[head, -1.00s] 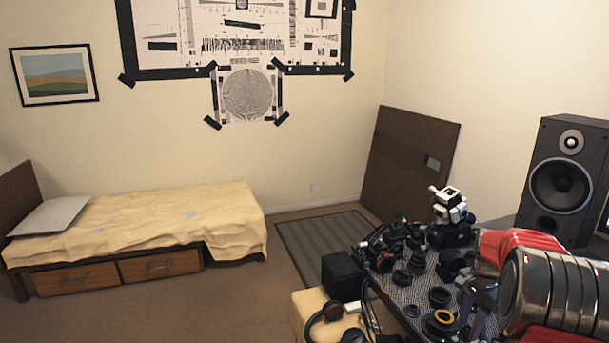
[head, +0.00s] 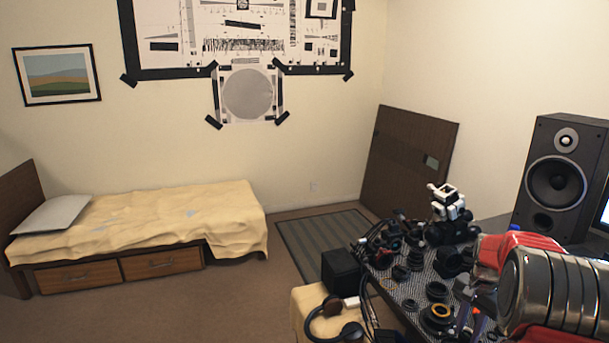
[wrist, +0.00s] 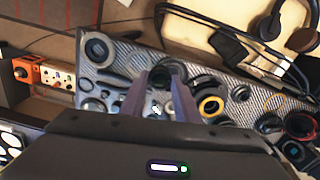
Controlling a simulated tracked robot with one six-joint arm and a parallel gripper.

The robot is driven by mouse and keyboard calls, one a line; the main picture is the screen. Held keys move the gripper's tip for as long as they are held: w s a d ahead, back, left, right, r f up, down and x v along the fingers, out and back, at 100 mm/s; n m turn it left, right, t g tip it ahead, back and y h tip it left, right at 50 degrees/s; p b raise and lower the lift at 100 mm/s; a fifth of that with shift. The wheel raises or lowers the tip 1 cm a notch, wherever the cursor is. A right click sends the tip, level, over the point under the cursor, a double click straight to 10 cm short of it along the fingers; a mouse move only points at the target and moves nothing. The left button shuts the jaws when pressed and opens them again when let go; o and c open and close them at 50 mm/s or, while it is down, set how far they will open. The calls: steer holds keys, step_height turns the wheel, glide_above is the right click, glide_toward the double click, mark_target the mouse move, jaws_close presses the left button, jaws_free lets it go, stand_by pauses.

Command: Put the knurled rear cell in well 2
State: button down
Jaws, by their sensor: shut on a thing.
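My gripper (wrist: 160,82) shows in the wrist view as two purple-grey fingers over the patterned bench mat. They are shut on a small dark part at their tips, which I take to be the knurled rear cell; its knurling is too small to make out. In the head view my gripper is low at the right, mostly hidden by my arm. Several dark rings and lens parts lie around and below the fingers in the wrist view. I cannot tell which place is well 2.
The patterned mat (wrist: 128,60) is crowded with parts, including a large dark ring (wrist: 98,50) and a yellow-ringed part (wrist: 210,106). An orange box (wrist: 27,72) is at the left. Headphones (head: 335,318) and a black box (head: 342,274) sit beside the bench. A speaker (head: 555,175) stands behind.

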steer(key=shift+s+a+f+n, duration=0.1)
steer(key=shift+s+a+n, duration=0.05)
steer(key=shift+a+n, duration=0.2)
steer(key=s+a+r+n, duration=0.1)
steer(key=a+n, duration=0.5)
steer(key=a, duration=0.8)
steer(key=s+a+r+n, duration=0.1)
steer(key=a+n, duration=0.4)
steer(key=a, duration=0.8)
steer(key=shift+s+a+r+n, duration=0.25)
steer(key=shift+a+r+n, duration=0.1)
steer(key=shift+a+r, duration=0.1)
